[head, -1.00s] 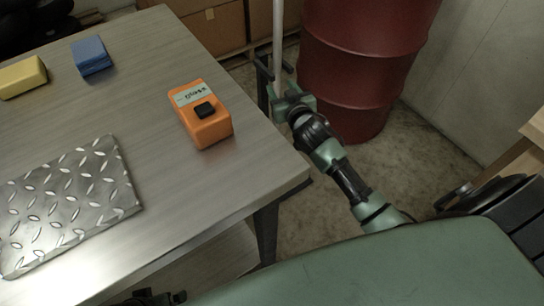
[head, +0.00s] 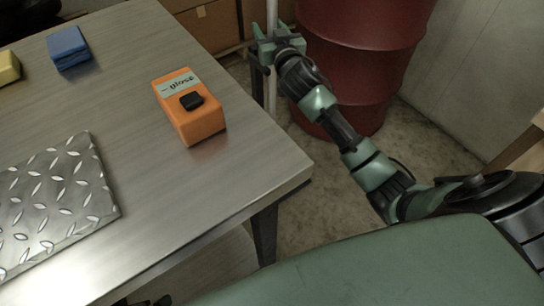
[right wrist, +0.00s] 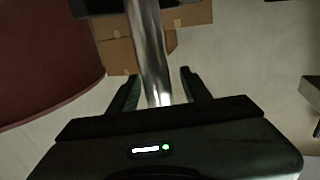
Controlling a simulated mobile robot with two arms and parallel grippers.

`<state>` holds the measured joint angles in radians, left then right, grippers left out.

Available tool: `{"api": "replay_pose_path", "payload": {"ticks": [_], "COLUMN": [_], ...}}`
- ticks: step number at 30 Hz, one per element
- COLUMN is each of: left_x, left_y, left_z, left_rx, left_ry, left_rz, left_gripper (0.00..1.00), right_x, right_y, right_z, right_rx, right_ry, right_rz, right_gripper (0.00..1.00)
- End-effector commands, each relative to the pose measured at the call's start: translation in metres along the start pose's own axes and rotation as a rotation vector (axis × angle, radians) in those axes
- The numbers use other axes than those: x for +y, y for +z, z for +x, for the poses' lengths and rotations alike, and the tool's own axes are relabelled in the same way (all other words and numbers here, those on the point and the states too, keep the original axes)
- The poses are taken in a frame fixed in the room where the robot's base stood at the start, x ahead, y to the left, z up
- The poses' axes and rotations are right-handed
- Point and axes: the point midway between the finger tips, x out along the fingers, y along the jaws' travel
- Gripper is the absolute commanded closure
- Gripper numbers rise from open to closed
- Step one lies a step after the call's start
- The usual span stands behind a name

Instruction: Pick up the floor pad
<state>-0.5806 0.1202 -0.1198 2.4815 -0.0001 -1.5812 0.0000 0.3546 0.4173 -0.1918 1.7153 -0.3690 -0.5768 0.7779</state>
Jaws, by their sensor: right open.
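I cannot tell for sure which thing is the floor pad. A pale metal pole (head: 271,15) stands upright beyond the table's right end, in front of the red drum; its foot is hidden. My right gripper (head: 258,52) is open at this pole. In the right wrist view the pole (right wrist: 148,45) runs between the two dark fingers of the gripper (right wrist: 160,88), with gaps on both sides. No grip shows. My left gripper is not recognisable; only a small dark part shows at the bottom edge of the head view.
The metal table (head: 190,185) carries an orange box (head: 189,107), a blue block (head: 68,47), a yellow block (head: 8,67) and a diamond-plate sheet (head: 58,195). A red drum (head: 365,45) stands behind my right arm. Cardboard boxes (head: 208,25) stand behind the table.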

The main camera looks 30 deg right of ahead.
Motion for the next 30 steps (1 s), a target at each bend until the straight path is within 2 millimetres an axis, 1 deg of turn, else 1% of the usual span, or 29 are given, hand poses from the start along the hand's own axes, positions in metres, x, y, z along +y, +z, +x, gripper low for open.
{"api": "replay_pose_path", "payload": {"ticks": [6, 7, 8, 9, 12, 23, 26, 30], "left_x": [0.000, 0.000, 0.000, 0.000, 0.000, 0.000, 0.000, 0.000], "left_y": [0.000, 0.000, 0.000, 0.000, 0.000, -0.001, -0.001, -0.003], "left_z": [0.000, 0.000, 0.000, 0.000, 0.000, -0.001, -0.002, -0.006], "left_rx": [0.000, 0.000, 0.000, 0.000, 0.001, 0.001, 0.001, 0.000], "left_ry": [0.000, 0.000, 0.000, 0.000, 0.000, 0.000, 0.000, 0.000], "left_rz": [0.000, 0.000, 0.000, 0.000, 0.000, 0.000, 0.000, 0.000], "left_gripper": [0.00, 0.00, 0.00, 0.00, 0.00, 0.00, 0.00, 0.00], "right_x": [0.000, 0.000, 0.000, 0.000, 0.000, 0.000, 0.000, 0.000], "right_y": [0.000, 0.000, 0.000, 0.000, 0.000, -0.003, -0.008, -0.021], "right_z": [0.001, 0.001, 0.001, 0.001, 0.001, 0.001, 0.001, 0.001], "right_rx": [-0.001, -0.001, -0.001, -0.001, -0.001, 0.003, 0.004, 0.005], "right_ry": [0.000, 0.000, 0.000, 0.000, 0.000, -0.001, -0.001, -0.001], "right_rz": [0.000, 0.000, 0.000, 0.000, 0.000, 0.000, 0.001, 0.000], "right_gripper": [0.52, 0.55, 0.63, 0.74, 1.00, 1.00, 1.00, 1.00]}}
